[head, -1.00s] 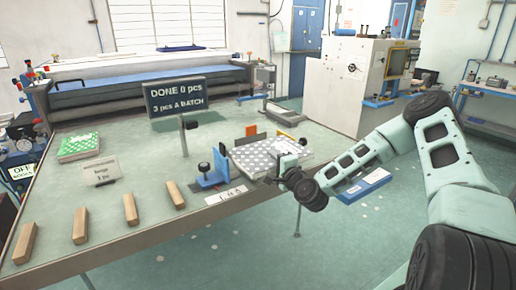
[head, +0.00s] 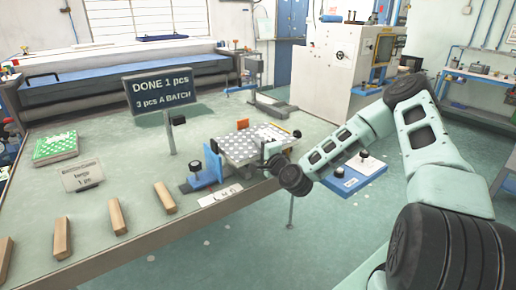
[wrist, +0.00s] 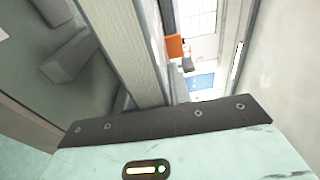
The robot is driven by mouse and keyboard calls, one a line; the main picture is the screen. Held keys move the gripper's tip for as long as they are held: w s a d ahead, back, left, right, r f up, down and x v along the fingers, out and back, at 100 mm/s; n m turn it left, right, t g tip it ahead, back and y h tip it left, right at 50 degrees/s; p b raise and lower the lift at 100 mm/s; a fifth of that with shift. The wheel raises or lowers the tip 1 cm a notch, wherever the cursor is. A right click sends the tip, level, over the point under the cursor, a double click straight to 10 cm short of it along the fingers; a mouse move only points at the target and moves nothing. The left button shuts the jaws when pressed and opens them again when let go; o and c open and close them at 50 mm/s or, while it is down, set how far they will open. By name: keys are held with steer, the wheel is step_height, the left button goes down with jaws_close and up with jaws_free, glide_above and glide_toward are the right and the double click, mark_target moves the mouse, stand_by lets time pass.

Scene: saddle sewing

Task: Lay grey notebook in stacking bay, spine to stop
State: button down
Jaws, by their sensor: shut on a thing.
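The grey notebook (head: 246,143), with a pale dotted cover, lies about flat at the front right of the table in the head view. It is at the stacking bay, whose blue end piece with a black knob (head: 204,178) stands at its left. An orange block (head: 270,123) stands behind it. My gripper (head: 273,158) is at the notebook's front right edge and shut on it; the fingertips are small and partly hidden. In the wrist view a pale ridged strip (wrist: 132,45) runs up the middle. I cannot tell whether the spine touches the stop.
A sign (head: 162,90) reading "DONE 1 pcs" stands behind the bay. Several wooden blocks (head: 117,217) line the front edge. A blue panel with knobs (head: 353,175) is at right, beside my arm.

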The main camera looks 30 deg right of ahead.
mark_target(259, 176)
step_height(259, 176, down, 7)
steer(key=b, duration=0.6)
steer(key=shift+f, duration=0.15)
steer(key=shift+f, duration=0.3)
stand_by(0.8)
steer(key=c, duration=1.2)
jaws_free()
steer(key=shift+s+f+b, duration=0.1)
steer(key=shift+f+b, duration=0.25)
steer(key=shift+b, duration=0.1)
steer(key=s, duration=1)
steer(key=shift+d+r, duration=0.15)
steer(key=shift+d, duration=0.05)
